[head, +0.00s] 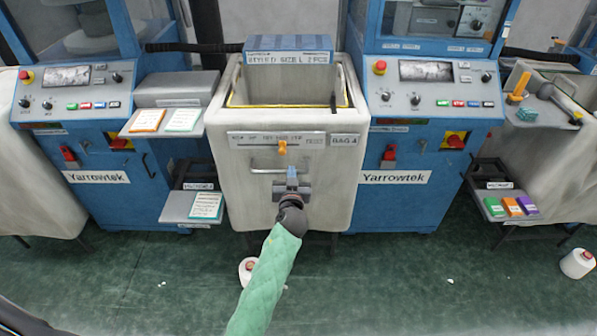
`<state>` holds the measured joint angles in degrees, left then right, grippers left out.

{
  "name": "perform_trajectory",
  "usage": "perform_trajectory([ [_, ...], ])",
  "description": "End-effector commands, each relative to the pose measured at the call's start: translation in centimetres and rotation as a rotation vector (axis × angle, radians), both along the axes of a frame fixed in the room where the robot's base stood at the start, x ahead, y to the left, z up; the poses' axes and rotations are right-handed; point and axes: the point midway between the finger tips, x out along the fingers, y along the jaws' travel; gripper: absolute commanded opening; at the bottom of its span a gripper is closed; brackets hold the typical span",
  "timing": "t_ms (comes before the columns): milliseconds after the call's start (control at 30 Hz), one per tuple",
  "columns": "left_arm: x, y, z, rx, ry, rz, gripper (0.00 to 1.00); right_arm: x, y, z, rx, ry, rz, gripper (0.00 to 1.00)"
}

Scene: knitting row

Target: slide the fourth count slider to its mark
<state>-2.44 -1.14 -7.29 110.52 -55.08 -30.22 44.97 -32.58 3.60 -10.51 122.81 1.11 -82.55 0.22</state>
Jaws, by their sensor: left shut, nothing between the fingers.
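The count slider is an orange knob (282,147) on a pale scale strip (258,140) with printed numbers. The strip is on the front of a cream bin (345,185), beside a label plate (344,140) that seems to read "BAG 4". The knob sits near the middle of the strip. The small print, and which number is its mark, are too blurred to tell. My left gripper (291,173) is shut and empty, just below the knob and slightly to its right, apart from it in the picture. My right gripper is not in view.
A metal handle (263,165) is on the bin front, close to my gripper's left. Blue machines (110,195) stand on both sides. A shelf (177,205) with a card is at left, and a shelf with coloured boxes (512,207) at right. A yarn cone (577,263) lies on the green floor.

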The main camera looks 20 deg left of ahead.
Motion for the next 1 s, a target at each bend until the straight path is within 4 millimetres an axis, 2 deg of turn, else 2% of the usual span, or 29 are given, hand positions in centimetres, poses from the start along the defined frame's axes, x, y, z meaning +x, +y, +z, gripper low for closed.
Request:
perform_trajectory([
  [267, 0.7, -0.2, 0.4, -0.078, -0.039, -0.019, 0.00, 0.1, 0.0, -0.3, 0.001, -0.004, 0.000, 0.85],
  [700, 6.2, 1.4, 0.4, -0.075, -0.038, -0.019, 0.00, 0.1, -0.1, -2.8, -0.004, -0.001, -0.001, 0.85],
  [1000, 8.6, 2.0, 0.2, -0.079, -0.038, -0.018, 0.00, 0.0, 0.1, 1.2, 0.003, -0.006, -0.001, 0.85],
])
